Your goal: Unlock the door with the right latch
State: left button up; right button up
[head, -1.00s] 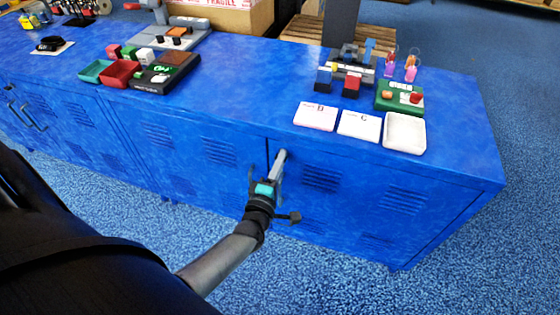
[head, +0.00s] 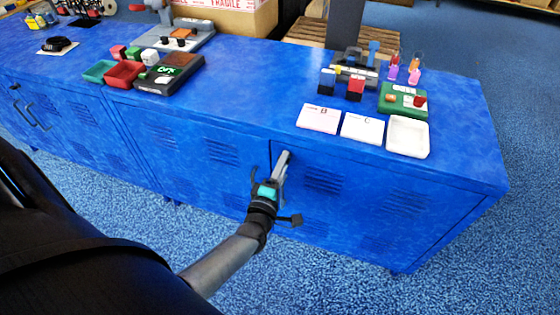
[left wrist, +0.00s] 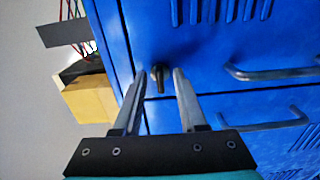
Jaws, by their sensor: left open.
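My left gripper (head: 269,166) is open at the front of the blue cabinet (head: 455,165), by the upper seam between its two right doors. In the left wrist view, the open fingers of the gripper (left wrist: 158,82) stand on either side of a small dark latch (left wrist: 160,77) beside the door seam. I see no clear contact between fingers and latch. The gripper hides this latch in the head view. Two metal door handles (left wrist: 275,73) show to the right in the wrist view. My right gripper is not in view.
Cards (head: 319,118), a white tray (head: 408,137) and small colored blocks lie on the cabinet top. Red (head: 125,74) and green bins stand further left. Another pair of doors with handles (head: 38,116) is at far left. Blue floor in front is clear.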

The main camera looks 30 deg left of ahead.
pick_arm(q)
jog(key=p+v, duration=0.3)
jog(key=v, duration=1.2)
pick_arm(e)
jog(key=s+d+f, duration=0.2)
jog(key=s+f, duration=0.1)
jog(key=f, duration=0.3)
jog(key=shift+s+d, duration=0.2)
pick_arm(q)
jog(key=shift+s, duration=0.1)
jog(key=s+d+f+m+g+h+p, duration=0.2)
jog(key=f+m+g, duration=0.1)
jog(key=f+m, duration=0.35)
jog(key=s+d+f+m+g+h+p, duration=0.1)
jog(key=s+d+f+m+g+h, duration=0.15)
jog(key=f+m, duration=0.45)
jog(key=s+a+f+m+g+p, duration=0.1)
jog(key=s+a+f+m+g, duration=0.1)
jog(key=s+f+m+g, duration=0.2)
jog(key=s+a+f+m+g+p, duration=0.1)
jog(key=s+f+m+g, duration=0.4)
jog(key=s, duration=0.6)
jog(key=shift+s+a+f+g+y, duration=0.25)
jog(key=shift+a+f+g+y, duration=0.1)
jog(key=shift+a+f, duration=0.4)
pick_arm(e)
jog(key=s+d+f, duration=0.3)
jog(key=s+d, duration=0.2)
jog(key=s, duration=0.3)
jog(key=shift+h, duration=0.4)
